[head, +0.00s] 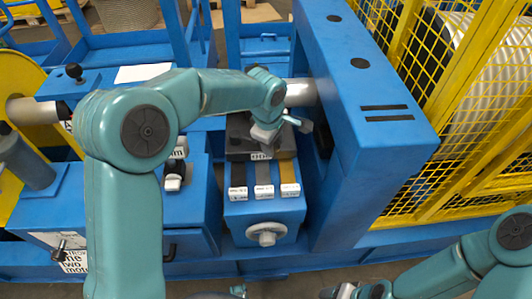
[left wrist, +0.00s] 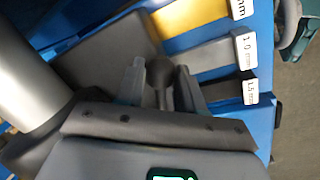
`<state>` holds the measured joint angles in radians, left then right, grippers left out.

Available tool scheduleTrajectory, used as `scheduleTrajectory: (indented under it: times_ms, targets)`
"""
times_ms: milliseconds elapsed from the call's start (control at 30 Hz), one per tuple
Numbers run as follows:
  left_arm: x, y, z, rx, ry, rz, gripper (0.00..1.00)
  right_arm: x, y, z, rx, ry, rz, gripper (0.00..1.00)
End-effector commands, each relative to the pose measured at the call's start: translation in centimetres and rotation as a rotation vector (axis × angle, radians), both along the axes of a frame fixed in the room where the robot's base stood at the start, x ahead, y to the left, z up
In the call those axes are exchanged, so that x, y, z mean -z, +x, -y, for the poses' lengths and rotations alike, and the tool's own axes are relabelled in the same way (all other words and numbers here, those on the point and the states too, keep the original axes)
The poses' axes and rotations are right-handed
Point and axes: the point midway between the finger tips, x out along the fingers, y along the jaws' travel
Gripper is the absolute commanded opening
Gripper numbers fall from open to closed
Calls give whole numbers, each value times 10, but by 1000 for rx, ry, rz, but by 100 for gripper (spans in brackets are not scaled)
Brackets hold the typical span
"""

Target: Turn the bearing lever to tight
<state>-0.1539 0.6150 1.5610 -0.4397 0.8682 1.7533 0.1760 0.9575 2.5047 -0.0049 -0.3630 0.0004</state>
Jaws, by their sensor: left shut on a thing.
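The bearing lever (left wrist: 158,75) is a dark grey lever with a rounded end, seen in the left wrist view. My left gripper (left wrist: 162,88) is shut on it, with one grey finger on each side. In the head view my left gripper (head: 268,140) is over the dark bearing block (head: 240,150), beside a silver shaft (head: 300,92). The lever is hidden there by my gripper and wrist, and I cannot read its setting. My right gripper (head: 358,291) is at the bottom edge of the head view, partly cut off, away from the block.
Labelled shim strips (head: 264,190) lie in a blue holder in front of the block, with a grey hand knob (head: 267,234) below. A tall blue housing (head: 365,110) stands close on the right, then a yellow mesh guard (head: 455,90).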

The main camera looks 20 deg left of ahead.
Motion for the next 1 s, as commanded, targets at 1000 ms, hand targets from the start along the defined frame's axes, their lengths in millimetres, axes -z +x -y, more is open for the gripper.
scheduleTrajectory:
  times_ms: [1000]
  targets:
    - [-3,50,-9,-449,-4,8,0,4,0,0,0,0,0,69]
